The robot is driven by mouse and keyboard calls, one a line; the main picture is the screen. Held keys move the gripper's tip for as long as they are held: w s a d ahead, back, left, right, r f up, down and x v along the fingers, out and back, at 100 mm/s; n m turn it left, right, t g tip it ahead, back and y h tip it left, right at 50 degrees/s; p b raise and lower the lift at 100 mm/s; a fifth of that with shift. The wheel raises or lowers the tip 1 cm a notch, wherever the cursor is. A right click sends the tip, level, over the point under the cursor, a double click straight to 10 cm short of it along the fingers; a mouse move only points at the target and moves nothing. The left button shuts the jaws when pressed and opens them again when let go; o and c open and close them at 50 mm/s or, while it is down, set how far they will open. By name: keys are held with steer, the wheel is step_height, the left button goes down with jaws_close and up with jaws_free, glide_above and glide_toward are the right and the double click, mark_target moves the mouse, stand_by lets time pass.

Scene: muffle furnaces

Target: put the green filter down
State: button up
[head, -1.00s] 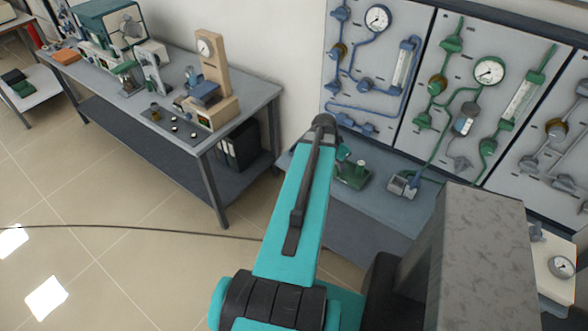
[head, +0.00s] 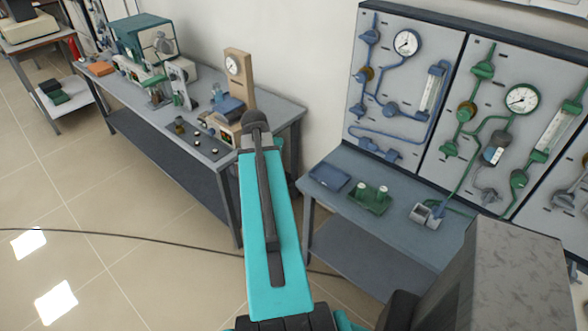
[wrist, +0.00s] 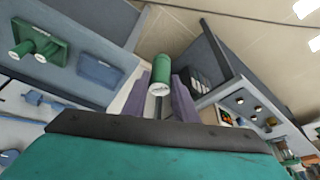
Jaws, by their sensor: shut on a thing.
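The green filter (wrist: 159,76), a green cylinder with a pale end, is between the fingers of my gripper (wrist: 165,94) in the wrist view. The gripper is shut on it and holds it in the air, near the gap between the two benches. A green tray (head: 354,199) with two pale-capped green cylinders standing in it is on the right bench. It also shows in the wrist view (wrist: 61,30), upper left. In the head view my arm hides the gripper and the held filter.
An empty blue tray (head: 329,178) lies left of the green tray on the right bench (head: 395,238). Pipe panels (head: 400,85) rise behind. The left bench (head: 215,165) carries several instruments.

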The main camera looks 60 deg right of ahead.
steer(key=w+a+r+n+t+y+b, duration=0.1)
steer(key=w+a+r+n+b, duration=0.2)
steer(key=w+a, duration=0.9)
steer(key=w+a+r+n+t+b, duration=0.1)
steer(key=w+a+r+n+t, duration=0.3)
steer(key=w+a, duration=0.8)
steer(key=w+a+r+n+y+b, duration=0.1)
steer(key=a+n, duration=0.1)
steer(key=a, duration=0.8)
steer(key=w+a+r+n+g+y+b, duration=0.1)
steer(key=w+a+r+n, duration=0.1)
steer(key=a, duration=0.8)
steer(key=w+a+r+n+y, duration=0.1)
steer(key=a+n, duration=0.3)
steer(key=a, duration=0.6)
steer(key=shift+w+a+r+g+b, duration=0.2)
steer(key=shift+w+r+g+b, duration=0.15)
steer(key=shift+w+r, duration=0.3)
steer(key=shift+f, duration=0.1)
